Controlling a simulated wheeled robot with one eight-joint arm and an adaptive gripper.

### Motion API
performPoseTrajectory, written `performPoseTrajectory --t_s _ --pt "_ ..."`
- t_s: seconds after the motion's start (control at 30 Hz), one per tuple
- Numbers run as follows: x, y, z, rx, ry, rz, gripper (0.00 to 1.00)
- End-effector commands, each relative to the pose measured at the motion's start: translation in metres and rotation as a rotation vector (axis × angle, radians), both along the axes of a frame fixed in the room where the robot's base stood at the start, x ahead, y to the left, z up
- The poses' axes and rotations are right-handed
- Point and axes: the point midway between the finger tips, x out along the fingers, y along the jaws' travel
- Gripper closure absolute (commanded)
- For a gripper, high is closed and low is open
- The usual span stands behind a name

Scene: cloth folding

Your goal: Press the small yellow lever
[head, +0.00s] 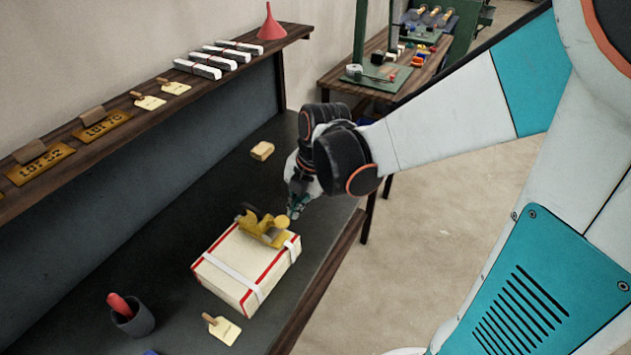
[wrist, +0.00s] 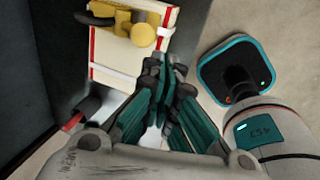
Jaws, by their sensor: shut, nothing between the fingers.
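A yellow tool (head: 263,229) with a dark part at its left lies on top of a cream box (head: 232,285) with red edges and white straps. A small yellow lever with a round end (head: 282,221) sticks out at its right side; it also shows in the wrist view (wrist: 143,35). My gripper (head: 296,208) is shut and empty, just right of and above the lever's round end. In the wrist view my gripper's fingertips (wrist: 162,65) are together, below and right of the round end, with a visible gap. Whether the lever is up or down is hard to tell.
A tan block (head: 262,151) lies behind the box on the dark bench (head: 170,215). A grey cup (head: 134,321) with a red-handled item and a cream tag (head: 223,329) are in front. A wooden shelf (head: 150,105) runs along the wall at left.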

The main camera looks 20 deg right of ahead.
Motion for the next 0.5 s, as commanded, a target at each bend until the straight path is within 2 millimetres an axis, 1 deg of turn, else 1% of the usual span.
performPoseTrajectory --t_s 0.03,0.2,0.33,0.5 --pt "-0.007 0.000 0.010 0.000 0.000 0.002 1.00" --pt "-0.011 -0.002 0.027 0.000 0.000 0.002 1.00" --pt "-0.012 -0.003 0.031 0.000 0.000 0.002 1.00" --pt "-0.013 -0.003 0.031 0.000 0.000 0.002 1.00"
